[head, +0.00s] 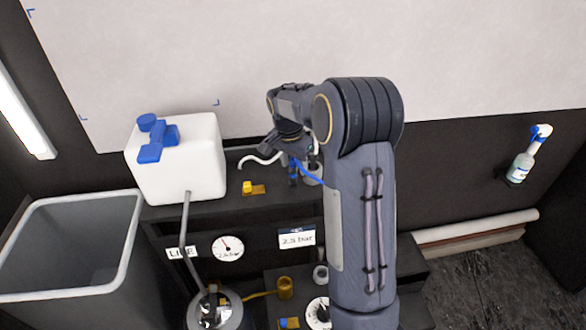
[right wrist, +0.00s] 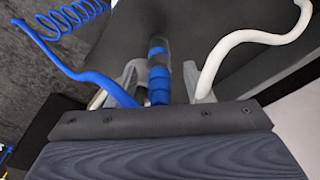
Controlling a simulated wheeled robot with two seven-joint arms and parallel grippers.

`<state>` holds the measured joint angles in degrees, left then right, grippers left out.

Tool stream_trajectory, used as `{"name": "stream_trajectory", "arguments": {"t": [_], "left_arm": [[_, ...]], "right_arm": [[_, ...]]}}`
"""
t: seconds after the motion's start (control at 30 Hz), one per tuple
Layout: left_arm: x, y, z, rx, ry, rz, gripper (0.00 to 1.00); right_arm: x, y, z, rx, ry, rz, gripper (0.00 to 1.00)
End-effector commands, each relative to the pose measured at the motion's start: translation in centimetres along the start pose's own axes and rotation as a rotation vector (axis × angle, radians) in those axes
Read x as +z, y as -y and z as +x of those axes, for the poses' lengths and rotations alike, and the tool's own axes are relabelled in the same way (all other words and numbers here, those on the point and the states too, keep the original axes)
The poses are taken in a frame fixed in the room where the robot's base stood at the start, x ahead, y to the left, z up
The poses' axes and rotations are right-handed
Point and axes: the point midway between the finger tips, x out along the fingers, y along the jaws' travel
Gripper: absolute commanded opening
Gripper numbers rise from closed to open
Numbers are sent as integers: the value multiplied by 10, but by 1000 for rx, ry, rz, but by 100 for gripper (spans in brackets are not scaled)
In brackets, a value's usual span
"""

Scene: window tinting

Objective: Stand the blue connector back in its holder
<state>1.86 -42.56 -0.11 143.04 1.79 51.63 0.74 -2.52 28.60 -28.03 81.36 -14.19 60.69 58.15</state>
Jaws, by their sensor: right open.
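The blue connector (head: 293,176) stands roughly upright on the dark shelf in the head view, partly hidden by my right gripper and arm. In the right wrist view, the blue connector (right wrist: 158,72), with dark bands, lies between the two pale fingers of my right gripper (right wrist: 165,85). The gripper (head: 290,152) is open, with the fingers apart on either side of the connector. My left gripper is not in view.
A blue hose (right wrist: 85,75) and a white hose (right wrist: 235,42) run close on either side of the gripper. A white canister (head: 190,165) with a blue cap and a yellow fitting (head: 253,188) are on the shelf at left. A grey bin (head: 75,240) stands farther left.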

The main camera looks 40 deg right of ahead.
Motion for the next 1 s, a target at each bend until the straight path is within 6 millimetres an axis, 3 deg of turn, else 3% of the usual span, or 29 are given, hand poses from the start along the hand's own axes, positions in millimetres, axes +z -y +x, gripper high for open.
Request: {"name": "stream_trajectory", "arguments": {"t": [0.17, 0.5, 0.83, 1.0], "left_arm": [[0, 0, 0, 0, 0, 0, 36], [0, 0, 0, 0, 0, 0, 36], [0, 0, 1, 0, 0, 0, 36], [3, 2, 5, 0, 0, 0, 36]], "right_arm": [[0, 0, 0, 0, 0, -1, 44], [0, 0, 0, 0, 1, 0, 0], [0, 0, -2, -2, 0, 0, 0], [-2, 0, -13, -4, -1, 0, 0]]}}
